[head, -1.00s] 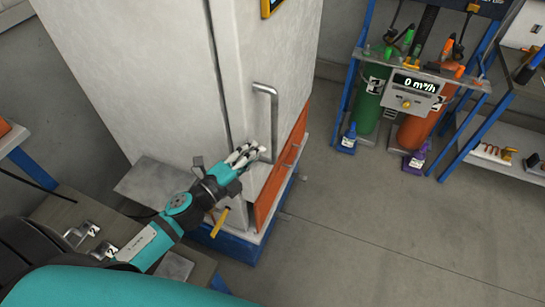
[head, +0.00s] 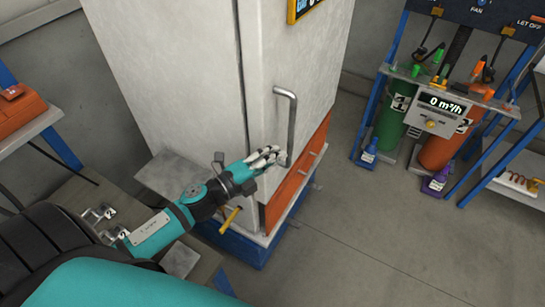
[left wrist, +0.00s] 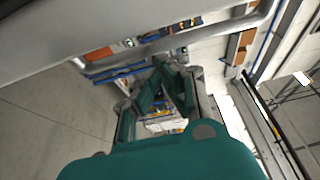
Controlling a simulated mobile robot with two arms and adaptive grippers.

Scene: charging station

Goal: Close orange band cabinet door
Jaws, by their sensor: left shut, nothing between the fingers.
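The tall white cabinet (head: 170,80) stands left of centre in the head view. Its door (head: 312,72) has a long metal handle (head: 292,120) and an orange band (head: 300,178) along its lower part. A thin dark seam runs down the door's left edge; whether it is fully flush I cannot tell. My left gripper (head: 268,158) is shut and empty, against or very close to the door face beside the handle's lower end. My right gripper is not in view.
A gas station with a green cylinder (head: 392,125) and an orange cylinder (head: 440,148) stands at the right. Grey floor is clear in front of the door.

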